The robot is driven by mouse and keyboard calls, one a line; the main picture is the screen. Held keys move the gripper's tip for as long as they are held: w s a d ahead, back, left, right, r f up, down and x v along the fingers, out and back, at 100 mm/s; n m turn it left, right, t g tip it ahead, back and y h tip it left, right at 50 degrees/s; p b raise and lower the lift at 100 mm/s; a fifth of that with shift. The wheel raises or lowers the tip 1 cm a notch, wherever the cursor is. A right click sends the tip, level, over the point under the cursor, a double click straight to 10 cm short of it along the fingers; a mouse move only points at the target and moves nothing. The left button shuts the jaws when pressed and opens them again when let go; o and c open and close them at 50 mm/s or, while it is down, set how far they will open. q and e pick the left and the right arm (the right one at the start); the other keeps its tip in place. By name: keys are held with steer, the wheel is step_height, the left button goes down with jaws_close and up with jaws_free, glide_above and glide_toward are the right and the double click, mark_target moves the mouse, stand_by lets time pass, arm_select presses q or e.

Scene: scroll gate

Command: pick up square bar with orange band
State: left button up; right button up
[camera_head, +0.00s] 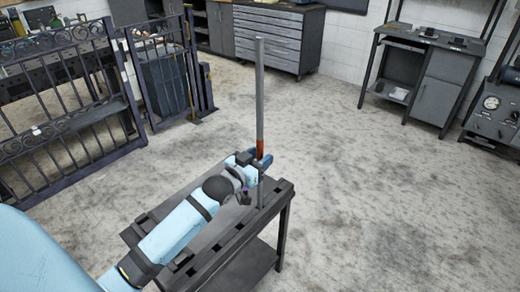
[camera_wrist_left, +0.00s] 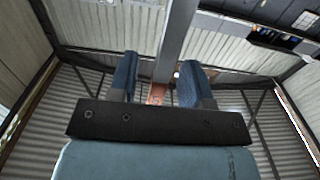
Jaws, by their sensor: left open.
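The square bar (camera_head: 260,92) stands upright, a tall grey bar at the far right corner of the dark work table. Its orange band (camera_head: 260,149) is low on the bar, just above my left gripper. My left gripper (camera_head: 262,160) is open at the height of the band, with its blue fingers around the bar. In the left wrist view the bar (camera_wrist_left: 177,40) rises between the two blue fingers (camera_wrist_left: 160,85), and the orange band (camera_wrist_left: 156,93) shows low between them. The wrist's dark plate hides the bar's lower part there. My right gripper is not in view.
The dark work table (camera_head: 284,188) has slotted rails and a lower shelf. Black scroll gates (camera_head: 62,165) stand at the left. A grey drawer cabinet (camera_head: 268,40) and a desk (camera_head: 436,85) stand at the back.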

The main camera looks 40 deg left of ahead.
arm_select(q)
steer(key=shift+c, duration=0.4)
jaws_close()
stand_by(1.0)
steer(key=shift+w+r, duration=0.1)
steer(key=shift+r, duration=0.05)
